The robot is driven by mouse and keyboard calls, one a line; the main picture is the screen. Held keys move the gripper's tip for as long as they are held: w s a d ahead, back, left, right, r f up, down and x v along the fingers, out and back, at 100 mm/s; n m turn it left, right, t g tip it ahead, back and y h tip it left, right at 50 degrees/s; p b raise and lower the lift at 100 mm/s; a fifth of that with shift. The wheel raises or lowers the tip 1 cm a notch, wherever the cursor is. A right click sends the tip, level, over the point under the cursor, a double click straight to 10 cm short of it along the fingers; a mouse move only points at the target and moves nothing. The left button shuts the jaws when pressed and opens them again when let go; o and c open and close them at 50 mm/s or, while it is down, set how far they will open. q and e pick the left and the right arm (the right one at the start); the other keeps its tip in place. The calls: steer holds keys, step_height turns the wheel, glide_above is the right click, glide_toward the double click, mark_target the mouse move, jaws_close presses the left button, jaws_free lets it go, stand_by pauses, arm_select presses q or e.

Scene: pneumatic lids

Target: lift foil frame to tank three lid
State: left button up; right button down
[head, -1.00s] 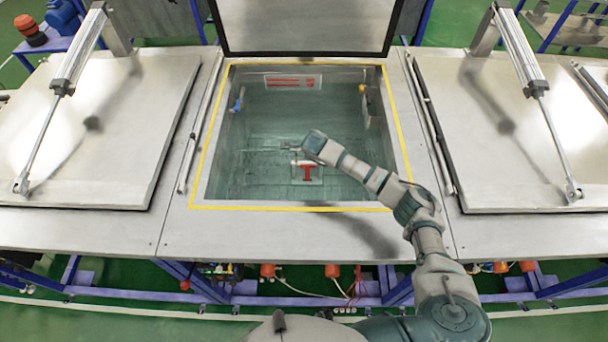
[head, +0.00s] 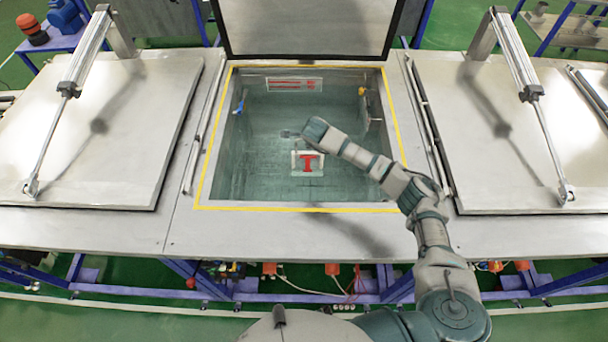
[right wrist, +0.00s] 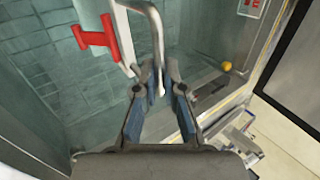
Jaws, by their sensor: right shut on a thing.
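The foil frame, pale with a red T-shaped mark (head: 308,162), is in the open tank below my right wrist. In the right wrist view its red part (right wrist: 97,40) is at upper left, beside a grey metal bar that runs into my jaws. My right gripper (right wrist: 160,78) is shut on this bar, apparently the frame's handle. In the head view the right gripper (head: 290,134) is small, over the tank, above the frame. The open tank lid (head: 305,25) stands raised at the back. Which lid is tank three's cannot be told. My left gripper is not in view.
The tank opening has a yellow rim (head: 300,208). A closed lid (head: 120,130) with a pneumatic cylinder lies at left, and another (head: 490,130) at right. A blue fitting (head: 239,107) and a yellow knob (head: 362,91) are on the tank walls.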

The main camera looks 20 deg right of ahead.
steer(key=r+p, duration=0.1)
steer(key=r, duration=0.2)
steer(key=shift+a+r, duration=0.2)
steer(key=r+p, duration=0.1)
steer(key=r, duration=0.1)
steer(key=d+r+p, duration=0.1)
steer(key=r, duration=0.2)
steer(key=shift+r+p, duration=0.15)
steer(key=shift+p, duration=0.25)
arm_select(q)
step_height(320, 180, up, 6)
steer(key=p, duration=0.2)
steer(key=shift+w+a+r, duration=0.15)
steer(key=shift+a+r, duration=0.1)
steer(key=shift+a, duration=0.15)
arm_select(e)
step_height(320, 180, up, 6)
steer(key=shift+a, duration=0.2)
steer(key=shift+d, duration=0.1)
stand_by(2.6)
